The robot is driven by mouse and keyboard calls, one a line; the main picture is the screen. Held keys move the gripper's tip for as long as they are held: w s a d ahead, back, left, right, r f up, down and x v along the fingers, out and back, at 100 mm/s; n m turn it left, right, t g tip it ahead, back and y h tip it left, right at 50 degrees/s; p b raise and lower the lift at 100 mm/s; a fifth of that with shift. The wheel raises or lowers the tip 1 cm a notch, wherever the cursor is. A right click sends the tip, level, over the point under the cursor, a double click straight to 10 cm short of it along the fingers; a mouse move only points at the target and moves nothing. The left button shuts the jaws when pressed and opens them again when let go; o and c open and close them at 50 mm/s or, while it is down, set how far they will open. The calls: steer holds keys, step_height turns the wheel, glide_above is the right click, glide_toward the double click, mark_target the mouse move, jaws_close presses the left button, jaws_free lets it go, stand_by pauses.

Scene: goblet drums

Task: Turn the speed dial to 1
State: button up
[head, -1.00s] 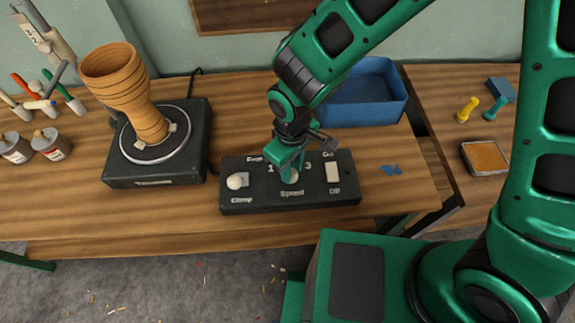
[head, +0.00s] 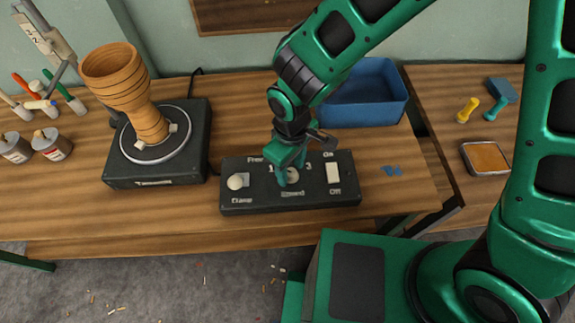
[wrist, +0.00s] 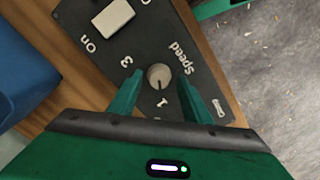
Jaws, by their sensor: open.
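The control panel (head: 240,203) is a dark box on the bench with a Clamp knob, a Speed dial and an On/Off switch. The round pale speed dial (head: 293,174) is partly hidden by my gripper (head: 287,178) in the head view. In the wrist view the dial (wrist: 159,76) lies between the two separated green fingertips of my gripper (wrist: 160,82), with gaps visible on both sides. The 1 and 3 labels show around it; the 2 cannot be made out. A small dark mark on the dial seems to face the 1 label.
The white clamp knob (head: 236,182) is left of the dial and the white switch (head: 333,173) is right. A turntable (head: 190,155) bearing a wooden goblet drum (head: 125,85) stands left. A blue bin (head: 370,95) is behind the panel.

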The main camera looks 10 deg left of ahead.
mark_target(291, 172)
step_height(291, 172, up, 10)
steer(key=shift+r, duration=0.25)
stand_by(0.6)
steer(key=w+d+r+m, duration=0.2)
steer(key=w+d+m, duration=0.1)
steer(key=d, duration=0.5)
steer(key=w+d+r+m+h, duration=0.1)
steer(key=w+d+r+m, duration=0.15)
steer(key=d, duration=0.65)
steer(key=w+d+r+m, duration=0.2)
steer(key=d+r+m, duration=0.1)
steer(key=d, duration=0.5)
steer(key=s+d+r+m, duration=0.1)
steer(key=s+d+m, duration=0.4)
steer(key=d, duration=0.5)
steer(key=s+d+r+m+y, duration=0.1)
steer(key=s+d+m, duration=0.4)
steer(key=s+d, duration=0.5)
steer(key=shift+s+d+r, duration=0.15)
steer(key=shift+d+r, duration=0.45)
steer(key=shift+r, duration=0.2)
